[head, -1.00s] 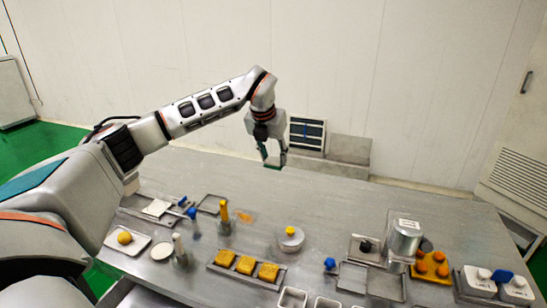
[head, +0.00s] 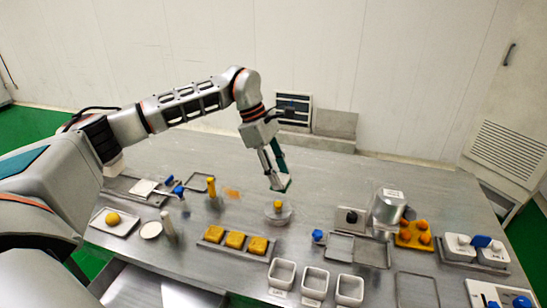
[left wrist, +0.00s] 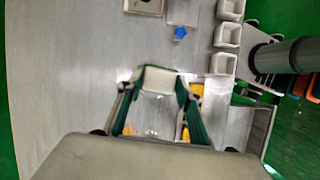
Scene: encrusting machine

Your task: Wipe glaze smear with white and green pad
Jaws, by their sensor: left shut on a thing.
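The glaze smear (head: 232,193) is a faint orange patch on the steel table, left of the middle in the head view. My left gripper (head: 274,176) is above the table, to the right of the smear. It is shut on the white and green pad (left wrist: 160,80), which spans its fingertips in the left wrist view. My right gripper is not in view.
A round clear dish with a yellow knob (head: 278,212) stands just below the pad in the picture. A tray of yellow blocks (head: 210,240), a yellow-topped bottle (head: 212,190) and several white square cups (head: 313,283) stand nearby. The back of the table (head: 350,175) is clear.

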